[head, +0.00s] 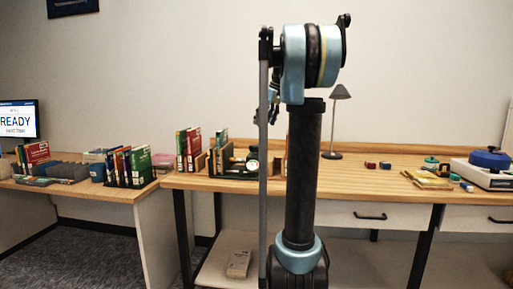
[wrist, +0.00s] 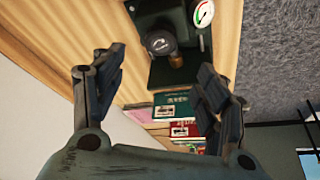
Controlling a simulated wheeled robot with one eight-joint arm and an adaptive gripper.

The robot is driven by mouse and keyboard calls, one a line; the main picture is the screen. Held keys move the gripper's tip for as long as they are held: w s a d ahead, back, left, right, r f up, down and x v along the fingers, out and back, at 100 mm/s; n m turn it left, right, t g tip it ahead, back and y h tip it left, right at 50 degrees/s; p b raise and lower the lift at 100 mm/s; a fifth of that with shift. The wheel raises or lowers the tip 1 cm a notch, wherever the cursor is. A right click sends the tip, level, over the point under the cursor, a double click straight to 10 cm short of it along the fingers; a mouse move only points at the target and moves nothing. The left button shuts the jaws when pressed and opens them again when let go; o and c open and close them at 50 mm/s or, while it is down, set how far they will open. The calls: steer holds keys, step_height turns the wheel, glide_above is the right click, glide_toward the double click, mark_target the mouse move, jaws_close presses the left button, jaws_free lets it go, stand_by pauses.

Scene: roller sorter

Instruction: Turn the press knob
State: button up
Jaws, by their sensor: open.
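The press knob (wrist: 159,42) is a round dark knob with a pale marking on its face, in the wrist view at the upper middle. It sits on a dark green press body (wrist: 177,65) that stands on the wooden table. A round white gauge (wrist: 203,13) with a coloured scale is beside the knob, to its upper right. My gripper (wrist: 162,62) is open and empty. Its fingers are spread to either side of the knob in the picture, apart from it.
Books (wrist: 172,108) stand close to the press; more books (head: 189,148) show left of it in the head view. A lamp (head: 336,110) stands right of my arm. A blue-lidded appliance (head: 489,160) and small blocks are at the right. The table's middle right is mostly clear.

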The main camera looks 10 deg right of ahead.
mark_target(256, 145)
steer(key=x, duration=1.3)
steer(key=shift+r, duration=0.1)
steer(key=c, duration=1)
